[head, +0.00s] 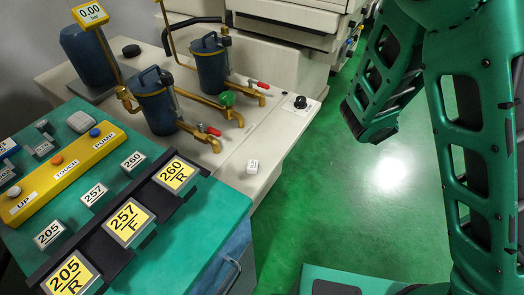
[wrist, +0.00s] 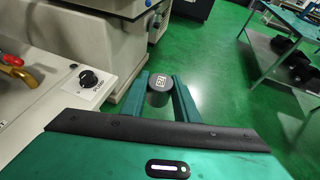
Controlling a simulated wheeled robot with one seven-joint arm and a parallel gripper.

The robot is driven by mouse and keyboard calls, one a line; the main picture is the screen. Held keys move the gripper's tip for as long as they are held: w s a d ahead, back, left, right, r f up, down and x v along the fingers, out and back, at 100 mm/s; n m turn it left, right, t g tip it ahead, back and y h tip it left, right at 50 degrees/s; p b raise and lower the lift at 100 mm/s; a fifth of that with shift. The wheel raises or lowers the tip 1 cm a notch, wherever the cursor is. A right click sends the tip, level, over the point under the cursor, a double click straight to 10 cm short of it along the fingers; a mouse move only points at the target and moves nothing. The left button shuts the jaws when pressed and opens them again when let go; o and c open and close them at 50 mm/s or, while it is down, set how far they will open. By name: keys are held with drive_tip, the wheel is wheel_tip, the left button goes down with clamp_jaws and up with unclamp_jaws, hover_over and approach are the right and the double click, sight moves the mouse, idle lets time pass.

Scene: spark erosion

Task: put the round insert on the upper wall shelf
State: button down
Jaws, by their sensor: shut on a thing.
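In the wrist view my gripper (wrist: 158,98) is shut on the round insert (wrist: 158,90), a short dark grey cylinder. A pale square label with dark marks shows on its top. The insert sits between the two green fingertips, with open air and green floor beyond it. In the head view my green arm fills the right side, and I cannot make out the fingertips or the insert there. The upper wall shelf is not seen in either view.
In the head view a green bench top (head: 205,225) holds labelled blocks and a yellow button panel (head: 68,172). A green table (wrist: 295,35) stands far right in the wrist view.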

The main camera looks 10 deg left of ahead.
drive_tip(key=s+a+f+n+g+y, duration=0.1)
drive_tip(key=s+a+f+n+y, duration=0.15)
drive_tip(key=s+a, duration=0.65)
drive_tip(key=s+a+f+n+y, duration=0.1)
drive_tip(key=s+a+n+y, duration=0.25)
drive_tip(key=a, duration=1.25)
drive_tip(key=s+a+f+n+g+y, duration=0.1)
drive_tip(key=s+a+f+n+y, duration=0.3)
drive_tip(key=a, duration=0.8)
drive_tip(key=m+h, duration=0.1)
drive_tip(key=m, duration=0.1)
hover_over(266, 145)
wheel_tip(266, 145, down, 5)
drive_tip(key=shift+r, duration=0.15)
drive_tip(key=shift+f, duration=1.95)
drive_tip(key=shift+a+f, duration=0.1)
drive_tip(key=shift+f, duration=0.1)
drive_tip(key=c, duration=1.4)
unclamp_jaws()
drive_tip(key=shift+r, duration=0.1)
